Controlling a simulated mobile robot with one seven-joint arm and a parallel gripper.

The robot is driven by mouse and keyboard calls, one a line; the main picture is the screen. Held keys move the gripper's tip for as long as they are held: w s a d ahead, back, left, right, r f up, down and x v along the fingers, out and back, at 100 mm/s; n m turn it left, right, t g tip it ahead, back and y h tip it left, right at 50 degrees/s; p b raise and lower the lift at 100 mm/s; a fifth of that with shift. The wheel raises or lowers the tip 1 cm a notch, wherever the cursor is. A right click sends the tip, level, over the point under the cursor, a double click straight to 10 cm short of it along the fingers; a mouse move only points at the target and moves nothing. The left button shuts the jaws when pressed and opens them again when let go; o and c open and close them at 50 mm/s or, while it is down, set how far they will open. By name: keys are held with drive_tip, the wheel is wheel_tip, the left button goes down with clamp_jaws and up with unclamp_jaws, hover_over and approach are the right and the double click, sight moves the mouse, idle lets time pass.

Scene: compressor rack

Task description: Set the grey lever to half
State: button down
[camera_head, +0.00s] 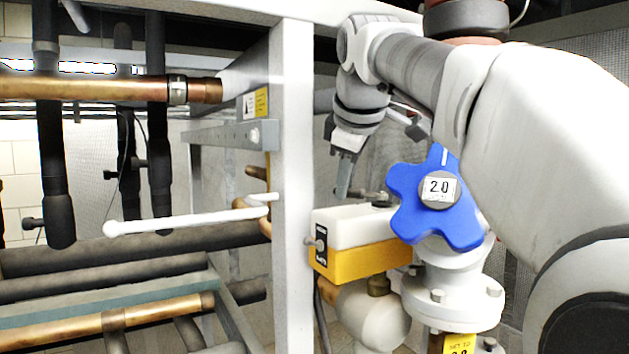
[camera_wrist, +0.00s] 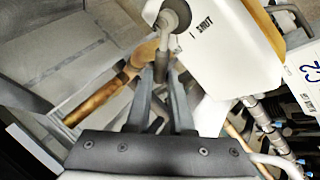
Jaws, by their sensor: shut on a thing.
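The grey lever (camera_wrist: 161,60) shows in the wrist view as a short bar running down from a round grey hub (camera_wrist: 175,14) beside a white housing marked "SHUT" (camera_wrist: 225,45). My gripper (camera_wrist: 163,80) is shut on the lever's free end. In the head view my gripper (camera_head: 343,192) points down just above the left part of a white and yellow box (camera_head: 352,228). A small grey piece (camera_head: 372,196) shows on top of that box, partly behind the blue handwheel. The lever's exact angle against its marks cannot be read.
A blue star handwheel (camera_head: 437,205) marked 2.0 stands close to the right of my gripper. A white frame post (camera_head: 293,170) stands to the left. A long white handle (camera_head: 185,221) and copper pipes (camera_head: 110,88) lie farther left. My arm fills the right side.

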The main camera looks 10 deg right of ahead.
idle(0.3)
drive_tip(key=c, duration=0.8)
unclamp_jaws()
